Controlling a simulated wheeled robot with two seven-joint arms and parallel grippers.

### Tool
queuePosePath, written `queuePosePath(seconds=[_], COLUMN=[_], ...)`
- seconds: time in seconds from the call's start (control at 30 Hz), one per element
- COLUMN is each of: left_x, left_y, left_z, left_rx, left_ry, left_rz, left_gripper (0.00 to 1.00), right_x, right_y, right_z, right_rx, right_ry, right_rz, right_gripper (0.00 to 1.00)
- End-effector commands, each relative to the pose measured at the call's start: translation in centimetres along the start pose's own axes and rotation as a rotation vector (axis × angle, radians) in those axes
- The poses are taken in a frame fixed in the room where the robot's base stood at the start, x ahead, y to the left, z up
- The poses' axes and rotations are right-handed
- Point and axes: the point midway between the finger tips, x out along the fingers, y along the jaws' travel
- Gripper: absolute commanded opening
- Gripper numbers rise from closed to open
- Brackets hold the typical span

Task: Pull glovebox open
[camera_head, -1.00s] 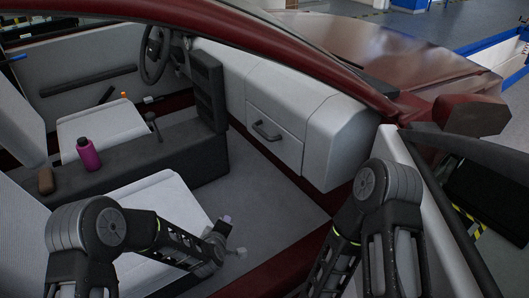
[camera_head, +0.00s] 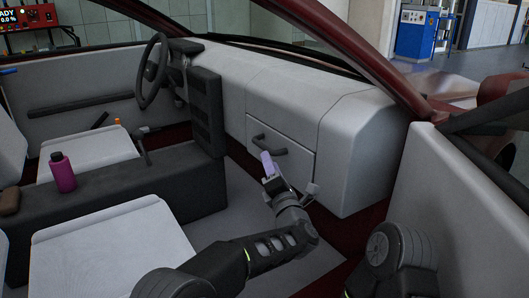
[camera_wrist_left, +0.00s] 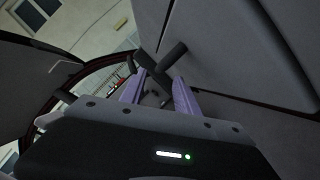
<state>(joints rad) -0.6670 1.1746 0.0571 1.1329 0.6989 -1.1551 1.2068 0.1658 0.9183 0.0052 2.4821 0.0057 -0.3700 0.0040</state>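The glovebox (camera_head: 298,166) is a light grey panel in the dashboard, and it looks shut in the head view. Its dark handle (camera_head: 281,150) crosses the upper part of the panel. My left gripper (camera_head: 265,156) has purple fingers and is right at the handle, slightly below it in the picture. In the left wrist view my left gripper (camera_wrist_left: 160,82) has its fingers apart, with the dark handle (camera_wrist_left: 174,53) just ahead between the tips. I cannot tell whether they touch. My right gripper is outside the views; only part of that arm shows.
A light seat (camera_head: 115,245) is at the lower left. The dark centre console (camera_head: 110,180) carries a magenta bottle (camera_head: 62,172). The steering wheel (camera_head: 152,70) is beyond. The open door (camera_head: 465,200) stands at the right. Floor space (camera_head: 215,220) lies below the glovebox.

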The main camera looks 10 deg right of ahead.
Motion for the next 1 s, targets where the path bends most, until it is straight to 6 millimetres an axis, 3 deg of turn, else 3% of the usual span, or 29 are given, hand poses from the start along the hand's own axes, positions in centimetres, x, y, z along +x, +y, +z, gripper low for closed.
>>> queuePosePath(seconds=[0.27, 0.7, 1.0], left_x=[0.7, 5.6, 7.5], left_y=[-0.1, -0.1, -0.2], left_z=[-0.1, -0.1, -0.1], left_rx=[0.003, 0.003, 0.004], left_ry=[0.001, 0.001, 0.001], left_rz=[0.0, 0.0, -0.002], left_gripper=[0.38, 0.38, 0.38], right_x=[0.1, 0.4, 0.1], right_y=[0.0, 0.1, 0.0], right_z=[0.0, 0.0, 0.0], right_rx=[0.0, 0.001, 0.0], right_ry=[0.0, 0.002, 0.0], right_rz=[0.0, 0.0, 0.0], right_gripper=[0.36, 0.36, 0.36])
